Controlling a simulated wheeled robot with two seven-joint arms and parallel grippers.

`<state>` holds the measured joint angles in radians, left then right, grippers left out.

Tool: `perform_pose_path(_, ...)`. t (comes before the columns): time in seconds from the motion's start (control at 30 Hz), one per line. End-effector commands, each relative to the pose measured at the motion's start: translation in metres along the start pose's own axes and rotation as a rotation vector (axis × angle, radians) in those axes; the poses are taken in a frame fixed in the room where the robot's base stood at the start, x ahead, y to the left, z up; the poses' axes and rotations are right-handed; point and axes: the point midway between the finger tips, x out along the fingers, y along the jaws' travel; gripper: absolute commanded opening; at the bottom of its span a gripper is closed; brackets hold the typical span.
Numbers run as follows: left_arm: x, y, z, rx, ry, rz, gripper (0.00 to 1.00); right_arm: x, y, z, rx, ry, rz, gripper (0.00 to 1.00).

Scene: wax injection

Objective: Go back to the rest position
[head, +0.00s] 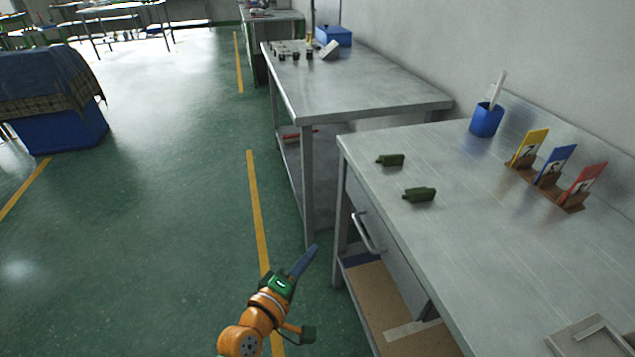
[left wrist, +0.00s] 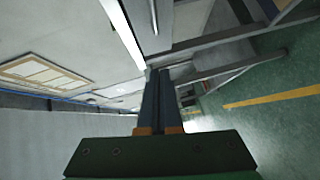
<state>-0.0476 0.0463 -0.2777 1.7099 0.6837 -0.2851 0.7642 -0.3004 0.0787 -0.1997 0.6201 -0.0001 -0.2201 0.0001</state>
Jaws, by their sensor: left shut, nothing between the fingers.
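My left gripper (head: 304,262) is low at the bottom middle of the head view, over the green floor and left of the near table's front edge. It is apart from the table and touches nothing that I can see. In the left wrist view its two dark fingers (left wrist: 160,78) lie close together, shut with nothing between them. My right gripper is not in either view.
The near metal table (head: 450,240) holds two dark green objects (head: 390,160), a blue cup (head: 487,120), a stand with yellow, blue and red cards (head: 553,172) and a frame (head: 592,338). A drawer handle (head: 368,233) juts out. Another table (head: 350,85) stands beyond.

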Motion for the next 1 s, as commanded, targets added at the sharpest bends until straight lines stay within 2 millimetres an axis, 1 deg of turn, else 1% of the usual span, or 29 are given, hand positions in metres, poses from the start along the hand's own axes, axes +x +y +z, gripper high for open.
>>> perform_pose_path(0.07, -0.004, -0.028, 0.001, 0.061, -0.002, -0.087, 0.00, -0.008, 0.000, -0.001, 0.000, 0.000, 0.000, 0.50)
perform_pose_path(0.13, -0.019, -0.080, 0.005, 0.184, -0.022, -0.241, 0.00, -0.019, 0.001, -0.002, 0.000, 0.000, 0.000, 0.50)
perform_pose_path(0.17, -0.030, -0.108, 0.008, 0.251, -0.042, -0.323, 0.00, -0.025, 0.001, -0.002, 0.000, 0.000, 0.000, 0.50)
perform_pose_path(0.2, -0.051, -0.145, 0.013, 0.347, -0.083, -0.434, 0.00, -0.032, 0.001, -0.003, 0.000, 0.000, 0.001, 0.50)
perform_pose_path(0.27, -0.089, -0.198, 0.022, 0.488, -0.171, -0.590, 0.00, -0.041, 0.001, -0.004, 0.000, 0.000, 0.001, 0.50)
perform_pose_path(0.3, -0.119, -0.228, 0.029, 0.576, -0.244, -0.685, 0.00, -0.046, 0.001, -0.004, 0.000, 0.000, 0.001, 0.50)
perform_pose_path(0.37, -0.169, -0.267, 0.041, 0.696, -0.370, -0.809, 0.00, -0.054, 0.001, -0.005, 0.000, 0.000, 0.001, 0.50)
perform_pose_path(0.4, -0.202, -0.287, 0.048, 0.767, -0.460, -0.876, 0.00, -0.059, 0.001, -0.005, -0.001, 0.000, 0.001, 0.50)
perform_pose_path(0.43, -0.227, -0.299, 0.054, 0.814, -0.529, -0.919, 0.00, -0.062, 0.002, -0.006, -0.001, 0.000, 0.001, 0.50)
perform_pose_path(0.47, -0.249, -0.309, 0.059, 0.855, -0.595, -0.955, 0.00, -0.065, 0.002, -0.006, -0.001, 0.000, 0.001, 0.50)
perform_pose_path(0.5, -0.278, -0.320, 0.065, 0.901, -0.678, -0.993, 0.00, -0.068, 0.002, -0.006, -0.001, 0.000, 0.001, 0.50)
perform_pose_path(0.6, -0.330, -0.335, 0.077, 0.979, -0.840, -1.047, 0.00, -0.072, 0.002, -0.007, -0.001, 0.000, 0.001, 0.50)
perform_pose_path(0.63, -0.341, -0.337, 0.079, 0.993, -0.873, -1.055, 0.00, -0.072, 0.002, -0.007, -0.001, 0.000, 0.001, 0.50)
perform_pose_path(0.7, -0.355, -0.340, 0.082, 1.013, -0.920, -1.065, 0.00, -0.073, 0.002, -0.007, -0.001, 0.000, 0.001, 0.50)
perform_pose_path(0.73, -0.357, -0.341, 0.083, 1.018, -0.930, -1.067, 0.00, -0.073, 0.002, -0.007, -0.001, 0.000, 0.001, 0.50)
perform_pose_path(1.0, -0.359, -0.342, 0.083, 1.019, -0.934, -1.067, 0.00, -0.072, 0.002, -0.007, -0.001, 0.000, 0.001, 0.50)
